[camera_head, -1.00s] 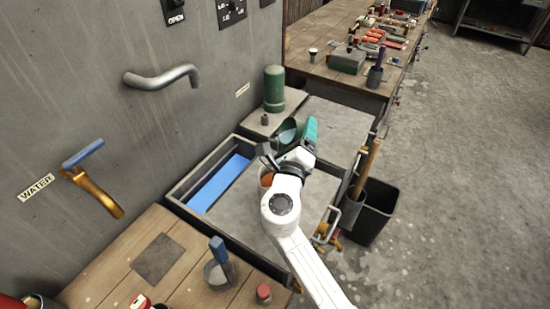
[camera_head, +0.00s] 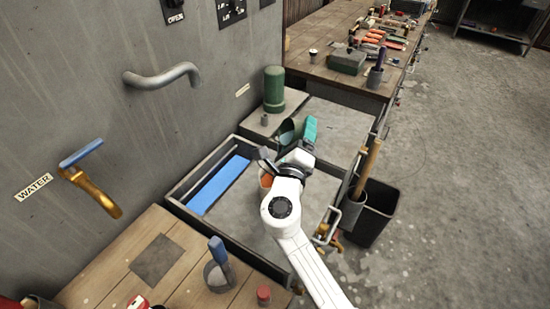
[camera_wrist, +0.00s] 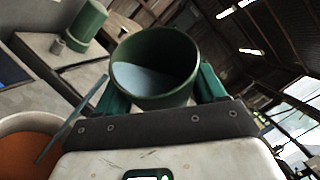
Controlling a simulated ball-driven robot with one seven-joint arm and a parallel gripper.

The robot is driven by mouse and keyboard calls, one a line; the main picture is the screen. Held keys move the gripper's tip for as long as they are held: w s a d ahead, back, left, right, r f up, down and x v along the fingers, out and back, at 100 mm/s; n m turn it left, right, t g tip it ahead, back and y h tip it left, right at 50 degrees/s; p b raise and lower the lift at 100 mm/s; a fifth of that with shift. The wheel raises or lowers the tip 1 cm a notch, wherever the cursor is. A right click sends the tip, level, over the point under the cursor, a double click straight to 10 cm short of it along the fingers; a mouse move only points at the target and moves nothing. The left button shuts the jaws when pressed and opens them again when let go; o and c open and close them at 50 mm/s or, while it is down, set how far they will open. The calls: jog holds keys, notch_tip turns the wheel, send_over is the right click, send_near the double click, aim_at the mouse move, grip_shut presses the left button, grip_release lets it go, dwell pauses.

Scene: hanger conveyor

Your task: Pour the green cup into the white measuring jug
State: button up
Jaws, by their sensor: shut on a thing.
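My gripper (camera_wrist: 163,90) is shut on the green cup (camera_wrist: 178,96), with one teal finger on each side of it. The cup's open mouth faces the wrist camera, and a pale grey-blue surface shows inside; I cannot tell if it is liquid. In the head view the cup (camera_head: 286,134) is small and dark beside the teal finger, above the sink area. A pale-rimmed vessel with orange contents (camera_wrist: 32,138) stands at the lower left of the wrist view, apart from the cup. It may be the white measuring jug; in the head view my arm mostly hides it (camera_head: 266,181).
A green canister (camera_head: 274,89) and a small grey pot (camera_head: 265,120) stand on the ledge behind. The sink (camera_head: 180,204) holds a blue strip (camera_head: 220,184). A brass water tap (camera_head: 97,196) juts from the wall. A blue-handled tool (camera_head: 218,262) is on the wooden bench.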

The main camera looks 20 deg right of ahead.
jog(key=shift+a+f+n+t+b, duration=0.15)
jog(key=shift+n+t+b, duration=0.55)
jog(key=shift+n, duration=0.4)
dwell(0.5)
jog(key=shift+a+f+n+t+b, duration=0.15)
jog(key=shift+n+t+b, duration=0.2)
jog(key=shift+n+b, duration=0.35)
jog(key=shift+a+f+n+t+b, duration=0.1)
jog(key=shift+n+t+b, duration=0.35)
jog(key=shift+n, duration=0.35)
dwell(0.4)
jog(key=shift+r, duration=0.1)
jog(key=r+m+p, duration=0.1)
jog(key=p, duration=0.2)
jog(key=shift+m+g, duration=0.3)
jog(key=shift+g, duration=0.1)
jog(key=m+g+p, duration=0.1)
jog(key=m+p, duration=0.1)
jog(key=p, duration=0.1)
jog(key=shift+d+m+g, duration=0.3)
jog(key=shift+m+g, duration=0.1)
jog(key=shift+d+f+m+g, duration=0.15)
jog(key=shift+f+m+g, duration=0.1)
jog(key=shift+m+g, duration=0.25)
jog(key=shift+m, duration=0.3)
